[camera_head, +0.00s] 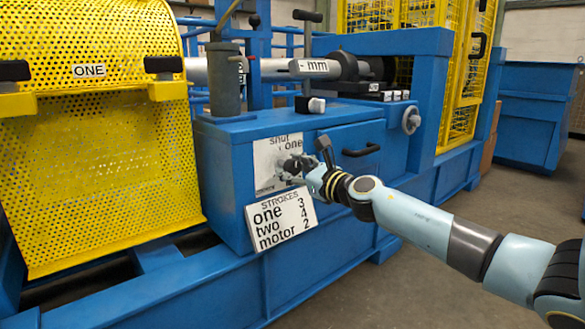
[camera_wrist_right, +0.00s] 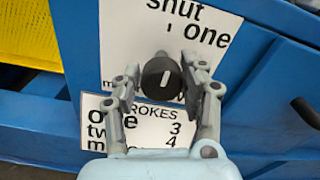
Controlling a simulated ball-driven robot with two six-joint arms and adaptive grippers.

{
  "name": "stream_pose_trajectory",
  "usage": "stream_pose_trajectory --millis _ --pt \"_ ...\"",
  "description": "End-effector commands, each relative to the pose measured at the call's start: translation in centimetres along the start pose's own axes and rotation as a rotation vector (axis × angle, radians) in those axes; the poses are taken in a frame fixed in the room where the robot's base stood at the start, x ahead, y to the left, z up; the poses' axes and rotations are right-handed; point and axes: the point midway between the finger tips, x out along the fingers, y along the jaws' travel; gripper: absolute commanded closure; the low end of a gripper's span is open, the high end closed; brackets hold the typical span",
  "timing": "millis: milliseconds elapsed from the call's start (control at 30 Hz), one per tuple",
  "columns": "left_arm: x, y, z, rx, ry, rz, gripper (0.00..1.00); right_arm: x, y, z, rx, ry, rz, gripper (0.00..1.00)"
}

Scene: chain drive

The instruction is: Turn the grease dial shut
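The grease dial (camera_wrist_right: 161,80) is a round black knob with a white line on its face, in front of a white plate (camera_wrist_right: 120,35) marked "shut" and "one". A gap shows at the left finger; I cannot tell whether the right finger touches. In the head view my right gripper (camera_head: 294,171) is at the plate and partly hides the dial. My left gripper is not in view.
A "STROKES" sign (camera_head: 281,222) hangs just below the plate on the blue cabinet (camera_head: 225,185). A drawer handle (camera_head: 361,150) and a handwheel (camera_head: 411,120) lie to the right. A yellow mesh guard (camera_head: 95,170) stands left. Floor at front right is clear.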

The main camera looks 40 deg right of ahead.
Motion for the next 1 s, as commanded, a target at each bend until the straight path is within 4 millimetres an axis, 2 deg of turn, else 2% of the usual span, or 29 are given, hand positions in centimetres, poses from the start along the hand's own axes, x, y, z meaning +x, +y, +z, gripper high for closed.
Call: stream_pose_trajectory --millis 33,100,133,467,600,867,1000 --pt "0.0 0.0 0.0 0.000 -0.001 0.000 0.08 0.0 0.0 0.0 0.000 0.000 0.000 0.50" --pt "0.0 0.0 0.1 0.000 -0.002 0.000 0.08 0.0 0.0 0.1 0.000 -0.001 -0.001 0.41" --pt "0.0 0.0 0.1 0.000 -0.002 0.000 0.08 0.0 0.0 0.1 0.000 -0.002 -0.001 0.40" --pt "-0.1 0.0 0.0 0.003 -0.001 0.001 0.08 -0.4 -0.1 0.2 -0.001 -0.004 -0.003 0.40" --pt "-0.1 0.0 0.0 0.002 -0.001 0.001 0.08 -2.5 0.0 0.1 -0.003 -0.001 0.000 0.40" --pt "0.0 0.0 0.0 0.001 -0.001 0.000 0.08 -4.7 -0.1 0.2 -0.005 -0.001 -0.002 0.40" --pt "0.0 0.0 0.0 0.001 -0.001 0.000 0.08 -8.0 0.0 0.0 -0.004 0.001 0.003 0.40"
